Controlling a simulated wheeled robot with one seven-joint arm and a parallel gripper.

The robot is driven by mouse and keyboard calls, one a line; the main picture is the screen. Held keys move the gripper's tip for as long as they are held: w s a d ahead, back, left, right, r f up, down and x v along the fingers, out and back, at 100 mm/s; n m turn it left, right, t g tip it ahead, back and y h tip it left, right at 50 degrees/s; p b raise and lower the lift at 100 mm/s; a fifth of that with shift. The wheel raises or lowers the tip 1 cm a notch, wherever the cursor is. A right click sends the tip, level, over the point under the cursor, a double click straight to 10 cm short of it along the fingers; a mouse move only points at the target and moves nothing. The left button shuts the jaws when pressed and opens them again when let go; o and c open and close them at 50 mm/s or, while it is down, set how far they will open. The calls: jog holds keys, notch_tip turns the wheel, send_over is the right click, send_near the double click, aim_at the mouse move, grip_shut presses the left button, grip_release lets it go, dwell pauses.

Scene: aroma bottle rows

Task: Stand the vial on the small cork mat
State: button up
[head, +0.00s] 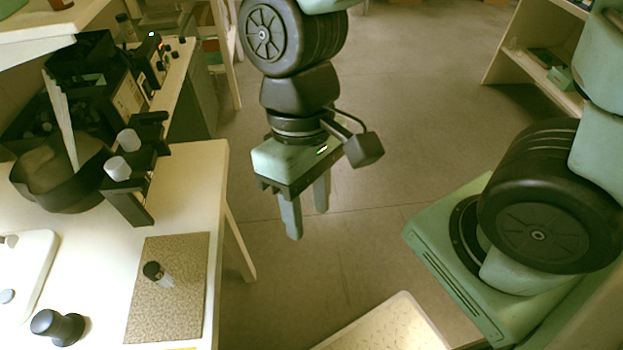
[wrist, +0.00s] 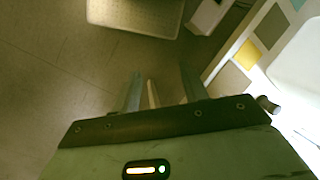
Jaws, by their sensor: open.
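A small clear vial with a black cap (head: 158,273) stands on a speckled brown cork mat (head: 185,255) near the right edge of the white table. It looks upright, its base inside the mat's border and touching nothing else. My gripper (head: 306,212) hangs over the floor to the right of the table, well apart from the vial and mat. Its two fingers point down, open, with nothing held between them. The fingers also show in the wrist view (wrist: 160,88), with floor behind them.
A dark knobbed object (head: 58,327) stands left of the mat, beside a white tray (head: 35,262). A black rack (head: 130,205) with white-capped bottles and a dark bowl (head: 65,185) stand behind. A pale speckled surface (head: 385,328) lies low in front. Floor between is clear.

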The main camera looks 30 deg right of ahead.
jog(key=r+n+t, duration=0.2)
jog(key=d+t, duration=0.1)
jog(key=shift+w+r+n, duration=0.4)
notch_tip(320, 180, up, 11)
jog(key=p, duration=1)
jog(key=shift+p, duration=0.4)
jog(key=shift+f, duration=0.1)
